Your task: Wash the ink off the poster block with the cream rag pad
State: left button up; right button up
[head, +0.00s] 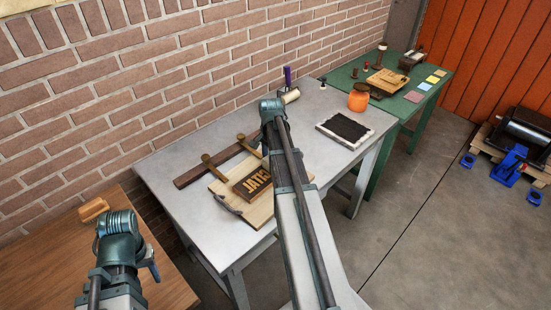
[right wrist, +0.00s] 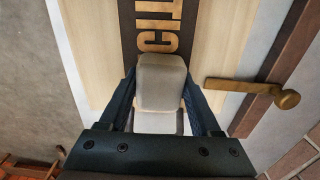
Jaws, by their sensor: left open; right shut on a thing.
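The poster block (head: 255,182) is a dark slab with raised tan letters, lying on a pale wooden board on the grey table. In the right wrist view the poster block (right wrist: 158,28) lies just beyond my right fingertips. My right gripper (right wrist: 160,88) is shut on the cream rag pad (right wrist: 161,72), which overlaps the near end of the block. I cannot tell whether the pad touches it. In the head view my right arm hides the pad and part of the block. My left gripper (head: 152,265) is open over the brown table, apart from the block.
The pale board (head: 262,212) has wooden-handled clamps (right wrist: 235,86) close to the block. A dark bar (head: 197,172) lies behind. An ink slab (head: 344,130), an orange jar (head: 359,97) and a roller (head: 290,96) stand farther right. A wooden piece (head: 93,209) lies near my left arm.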

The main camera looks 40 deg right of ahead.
aim_at(248, 186)
jog(key=shift+a, duration=0.2)
jog(key=shift+s+a+f, duration=0.1)
jog(key=shift+s+a, duration=0.1)
jog(key=shift+a, duration=0.7)
jog(key=shift+s+a, duration=0.2)
jog(key=shift+a, duration=0.65)
jog(key=shift+s+a, duration=0.15)
jog(key=shift+a, duration=0.75)
jog(key=shift+s+a, duration=0.15)
jog(key=shift+a, duration=0.75)
jog(key=shift+s+a+f, duration=0.1)
jog(key=shift+s+a, duration=0.1)
jog(key=shift+a, duration=0.7)
jog(key=shift+s+a, duration=0.2)
jog(key=shift+a, duration=0.7)
jog(key=shift+a, duration=0.1)
jog(key=shift+s+a, duration=0.1)
jog(key=shift+a, duration=0.1)
jog(key=shift+s+a, duration=0.15)
jog(key=shift+a, duration=1.45)
